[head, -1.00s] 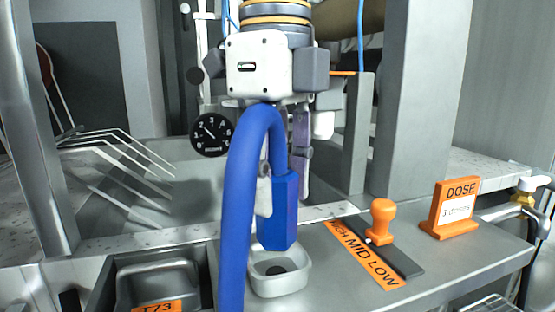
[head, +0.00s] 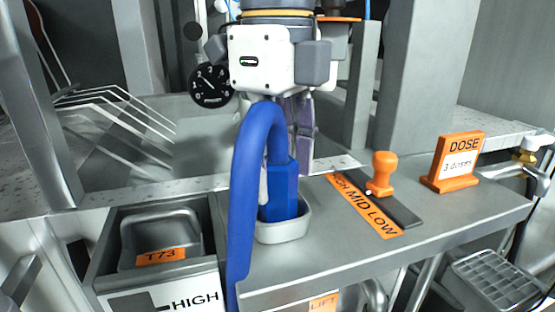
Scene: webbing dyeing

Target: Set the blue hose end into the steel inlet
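The blue hose (head: 243,200) arches up beneath my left gripper and bends down into a thick blue hose end (head: 284,190). My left gripper (head: 284,178) comes from above with its fingers on both sides of the hose end, shut on it; the hose hides part of the near finger. The hose end is about upright. Its lower part is within the steel inlet (head: 283,234), a small cup on the counter, and the front rim hides its bottom. I cannot tell whether it touches the inlet's floor. My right gripper is not in view.
An orange-knobbed slider (head: 381,175) beside a HIGH MID LOW strip (head: 368,212) and an orange DOSE stand (head: 454,165) are right of the inlet. A steel drawer labelled T73 (head: 172,256) is at left. Bent wire rods (head: 115,105) lie behind. The counter's right front is clear.

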